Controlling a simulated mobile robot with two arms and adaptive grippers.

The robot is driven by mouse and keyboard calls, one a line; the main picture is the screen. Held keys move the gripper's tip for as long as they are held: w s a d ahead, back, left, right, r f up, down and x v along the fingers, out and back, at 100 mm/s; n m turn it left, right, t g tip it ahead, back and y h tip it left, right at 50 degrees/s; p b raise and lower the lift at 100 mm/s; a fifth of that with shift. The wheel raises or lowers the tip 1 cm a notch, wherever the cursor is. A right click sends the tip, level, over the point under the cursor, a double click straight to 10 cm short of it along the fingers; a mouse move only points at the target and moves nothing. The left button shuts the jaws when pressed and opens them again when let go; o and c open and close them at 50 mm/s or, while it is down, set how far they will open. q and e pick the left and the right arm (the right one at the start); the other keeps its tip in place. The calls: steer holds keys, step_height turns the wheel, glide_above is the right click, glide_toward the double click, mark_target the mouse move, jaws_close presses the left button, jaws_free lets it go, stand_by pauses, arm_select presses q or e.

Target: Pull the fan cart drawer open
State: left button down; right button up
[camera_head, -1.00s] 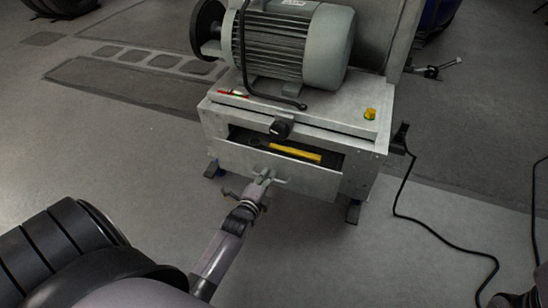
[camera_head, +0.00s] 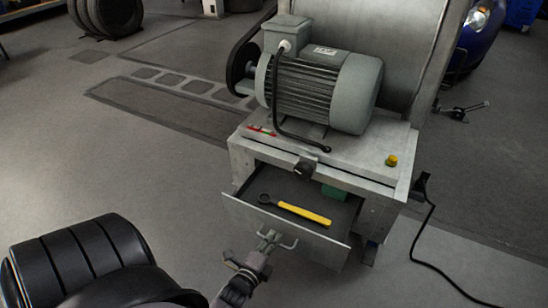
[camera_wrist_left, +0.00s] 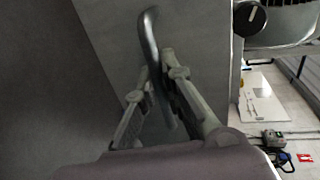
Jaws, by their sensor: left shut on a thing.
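The fan cart (camera_head: 375,165) is a grey metal cart with a motor on top. Its drawer (camera_head: 238,207) stands well open toward me. A wrench with a yellow handle (camera_head: 303,214) lies in the drawer, and a green thing (camera_head: 335,193) sits at its back right. My left gripper (camera_head: 268,243) is at the drawer's front. It is shut on the drawer handle (camera_head: 289,244), a bent metal bar that also shows between the fingers in the left wrist view (camera_wrist_left: 150,40). My right gripper is not in view.
The grey motor (camera_head: 318,88) and a black knob (camera_head: 303,171) are above the drawer. A yellow button (camera_head: 391,160) is at the top right. A black cable (camera_head: 429,225) runs over the floor at right. The floor to the left is mostly clear.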

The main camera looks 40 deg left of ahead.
arm_select(q)
steer(key=c, duration=1.7)
jaws_free()
steer(key=v, duration=1.2)
